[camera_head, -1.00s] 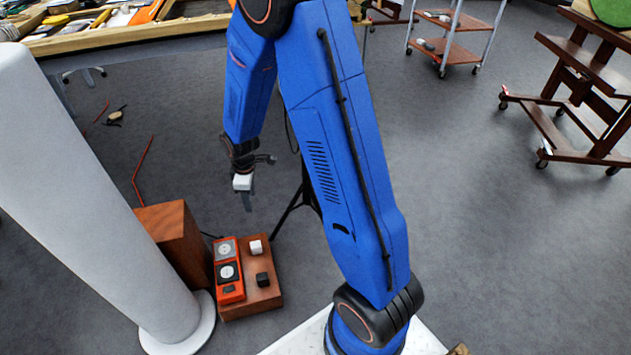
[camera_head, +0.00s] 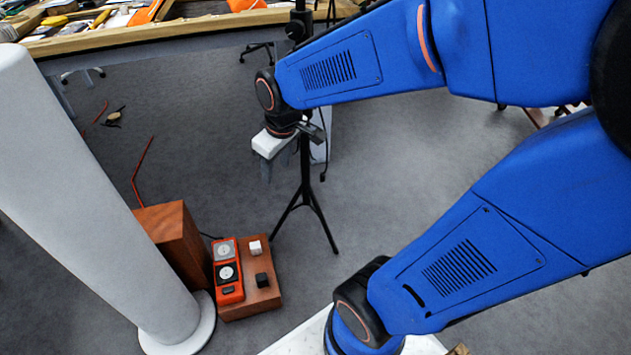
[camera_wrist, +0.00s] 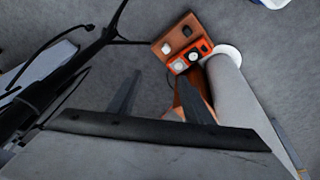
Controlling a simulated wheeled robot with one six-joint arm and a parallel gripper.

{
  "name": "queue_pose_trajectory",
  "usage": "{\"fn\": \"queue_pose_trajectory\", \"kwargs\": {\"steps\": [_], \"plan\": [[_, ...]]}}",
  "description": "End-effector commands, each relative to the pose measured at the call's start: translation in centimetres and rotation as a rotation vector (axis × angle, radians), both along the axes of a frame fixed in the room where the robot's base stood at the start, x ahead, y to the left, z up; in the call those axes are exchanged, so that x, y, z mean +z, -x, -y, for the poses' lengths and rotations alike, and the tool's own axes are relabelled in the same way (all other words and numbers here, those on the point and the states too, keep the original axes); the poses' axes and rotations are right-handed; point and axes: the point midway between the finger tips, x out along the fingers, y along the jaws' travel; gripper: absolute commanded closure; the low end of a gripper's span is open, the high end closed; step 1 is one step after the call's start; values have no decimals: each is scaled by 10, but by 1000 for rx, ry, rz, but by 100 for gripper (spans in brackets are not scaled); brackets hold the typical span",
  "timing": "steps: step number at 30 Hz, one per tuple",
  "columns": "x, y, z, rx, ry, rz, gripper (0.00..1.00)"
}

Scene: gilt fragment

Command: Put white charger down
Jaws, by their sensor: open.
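The white charger (camera_head: 256,248) is a small white block resting on the flat wooden board (camera_head: 270,299), at its far end. It also shows as a small pale block in the wrist view (camera_wrist: 166,47). My gripper (camera_head: 285,164) is above and beyond the board in the head view, well apart from the charger. In the wrist view its two fingers (camera_wrist: 160,98) stand apart with only floor between them. My gripper is open and empty.
A black block (camera_head: 262,280) and an orange device with dials (camera_head: 228,270) sit on the board. A wooden box (camera_head: 172,240) and a white column (camera_head: 100,190) stand left. A black tripod (camera_head: 306,195) stands close to my gripper. A cluttered table (camera_head: 150,42) is behind.

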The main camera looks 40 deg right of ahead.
Motion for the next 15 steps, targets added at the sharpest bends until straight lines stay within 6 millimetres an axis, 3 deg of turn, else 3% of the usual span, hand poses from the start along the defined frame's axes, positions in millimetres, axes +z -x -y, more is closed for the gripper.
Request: {"fn": "queue_pose_trajectory", "kwargs": {"steps": [6,15], "plan": [[30,52,6,-122,-37,48,54],[53,120,12,-278,-91,100,54]]}}
